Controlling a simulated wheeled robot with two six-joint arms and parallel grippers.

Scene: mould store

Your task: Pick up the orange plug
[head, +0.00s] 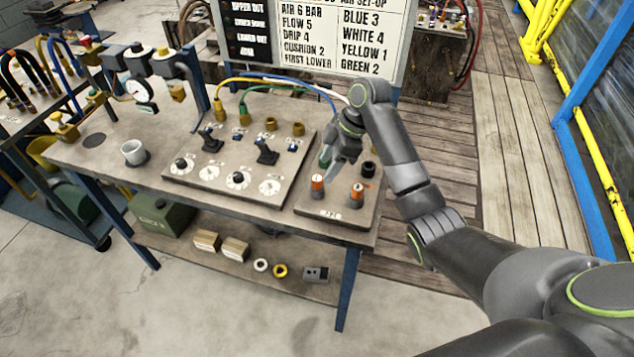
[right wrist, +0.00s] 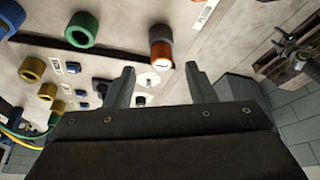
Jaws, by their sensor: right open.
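Two orange plugs stand upright in grey collars on a small board (head: 335,214) at the table's right end: a left one (head: 317,184) and a right one (head: 357,190). My right gripper (head: 332,168) is above the board, just behind the left plug. The right wrist view shows its two fingers (right wrist: 161,86) apart, with nothing between them. One orange plug (right wrist: 164,66) shows there, beyond the fingertips and apart from them; I cannot tell which of the two it is. My left gripper is not in view.
A green socket (head: 324,161) and a black one (head: 368,169) stand on the same board. A panel (head: 225,186) with dials, black levers and hoses is left of it. A sign board (head: 310,30) rises behind.

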